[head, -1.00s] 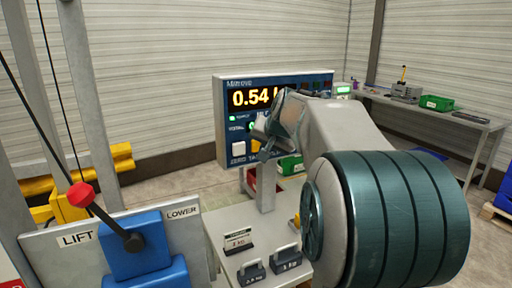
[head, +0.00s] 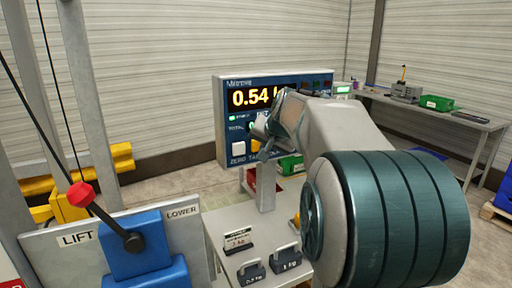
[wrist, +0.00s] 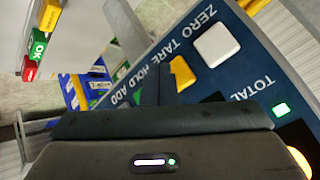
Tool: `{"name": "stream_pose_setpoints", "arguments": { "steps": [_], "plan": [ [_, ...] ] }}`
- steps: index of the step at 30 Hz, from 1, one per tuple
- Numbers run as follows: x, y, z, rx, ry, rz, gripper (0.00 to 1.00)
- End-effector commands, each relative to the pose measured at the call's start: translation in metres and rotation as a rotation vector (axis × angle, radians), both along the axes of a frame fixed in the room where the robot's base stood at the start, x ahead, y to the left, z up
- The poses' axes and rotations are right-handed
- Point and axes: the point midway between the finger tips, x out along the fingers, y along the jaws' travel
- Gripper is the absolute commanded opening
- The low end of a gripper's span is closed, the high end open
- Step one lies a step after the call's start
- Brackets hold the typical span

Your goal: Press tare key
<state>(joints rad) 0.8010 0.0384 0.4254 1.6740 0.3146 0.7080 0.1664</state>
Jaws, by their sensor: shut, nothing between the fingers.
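The weighing indicator panel (head: 228,124) is blue and stands on a post, its display reading 0.54 with the unit partly hidden by my arm. Its TARE key is orange-yellow (head: 255,146), to the right of the white ZERO key (head: 239,148). In the wrist view the TARE key (wrist: 182,72) is partly covered by a dark shape, and the ZERO key (wrist: 216,45) is clear. My gripper (head: 260,131) is shut and empty, close in front of the panel by the TARE key. I cannot tell whether it touches the key.
A lit green lamp (wrist: 282,110) sits near the TOTAL label. Below the panel, a grey table (head: 217,222) holds two weights (head: 287,259) and a small sign. A blue lever box with a red knob (head: 81,194) stands at left. A workbench (head: 440,110) is at back right.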

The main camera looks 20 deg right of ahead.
Motion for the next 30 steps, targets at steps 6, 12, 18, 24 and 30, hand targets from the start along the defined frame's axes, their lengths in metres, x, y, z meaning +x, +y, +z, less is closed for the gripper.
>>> {"name": "stream_pose_setpoints", "arguments": {
  "steps": [6, 12, 18, 24, 30],
  "plan": [
    [0.0, 0.0, 0.0, 0.0, 0.0, 0.0, 0.0],
    [0.0, 0.0, 0.0, 0.0, 0.0, 0.0, 0.0],
    [0.0033, 0.0001, 0.0008, 0.0, 0.001, 0.0, 0.0],
    [0.0091, 0.0005, 0.0002, 0.001, 0.0, 0.001, 0.0],
    [0.0087, 0.0002, 0.0, 0.0, 0.0, 0.0, 0.0]
  ]
}}
